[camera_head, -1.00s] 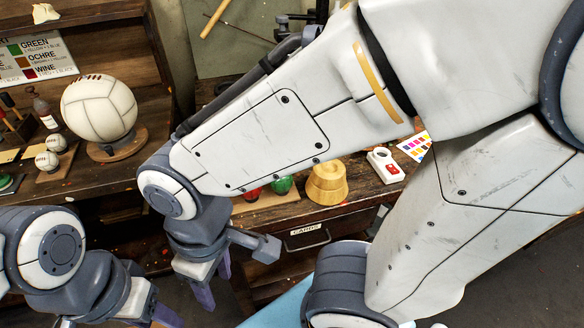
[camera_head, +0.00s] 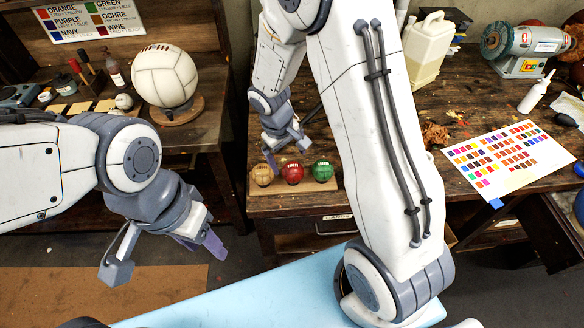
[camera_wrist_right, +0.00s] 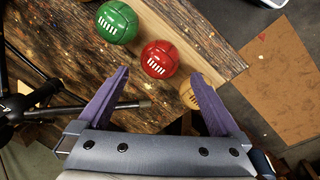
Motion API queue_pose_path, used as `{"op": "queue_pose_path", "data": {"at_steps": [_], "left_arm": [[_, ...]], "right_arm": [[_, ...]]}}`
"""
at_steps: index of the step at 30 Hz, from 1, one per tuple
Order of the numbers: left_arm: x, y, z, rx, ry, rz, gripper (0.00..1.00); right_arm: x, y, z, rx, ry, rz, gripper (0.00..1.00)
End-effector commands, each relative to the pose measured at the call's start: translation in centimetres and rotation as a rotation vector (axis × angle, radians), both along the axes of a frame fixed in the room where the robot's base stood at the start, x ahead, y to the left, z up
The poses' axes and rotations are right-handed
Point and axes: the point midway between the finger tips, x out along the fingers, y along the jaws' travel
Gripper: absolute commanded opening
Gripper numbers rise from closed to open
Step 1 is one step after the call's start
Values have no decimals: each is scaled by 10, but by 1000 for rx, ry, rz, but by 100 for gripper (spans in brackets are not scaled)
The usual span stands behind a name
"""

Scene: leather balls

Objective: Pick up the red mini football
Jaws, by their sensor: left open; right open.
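The red mini football (camera_head: 292,173) sits on a wooden strip (camera_head: 330,186) near the workbench's front edge, between a tan ball (camera_head: 262,175) and a green ball (camera_head: 322,171). My right gripper (camera_head: 284,148) is above and behind the balls. In the right wrist view the red ball (camera_wrist_right: 160,59) lies just beyond the open, empty fingers (camera_wrist_right: 160,77), roughly centred between their tips. There the green ball (camera_wrist_right: 117,21) is at upper left, and the tan ball (camera_wrist_right: 197,93) is partly hidden by the right-hand finger. My left gripper (camera_head: 201,246) is open and empty, away from the balls.
A white ball (camera_head: 165,76) stands on the left bench. A colour chart (camera_head: 508,158), white jug (camera_head: 428,50) and grinder (camera_head: 525,48) are on the right bench. A dark stand (camera_wrist_right: 50,110) is left of the fingers in the wrist view.

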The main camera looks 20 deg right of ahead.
Motion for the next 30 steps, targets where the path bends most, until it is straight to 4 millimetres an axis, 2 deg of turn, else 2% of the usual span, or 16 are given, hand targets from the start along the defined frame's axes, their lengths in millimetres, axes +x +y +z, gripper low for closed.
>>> {"op": "queue_pose_path", "data": {"at_steps": [3,11,18,27,28,30], "left_arm": [[0,0,0,0,0,0,50],[0,0,4,0,0,0,50],[0,0,3,0,0,0,50],[0,0,3,0,0,0,50],[0,0,3,0,0,0,50],[0,0,3,0,0,0,50]], "right_arm": [[0,-3,-18,-1,3,0,100],[0,-7,-38,0,4,1,100],[2,-14,-73,2,2,1,100],[2,-15,-77,2,0,0,100],[2,-15,-77,2,0,1,92],[2,-15,-77,2,0,1,66]]}}
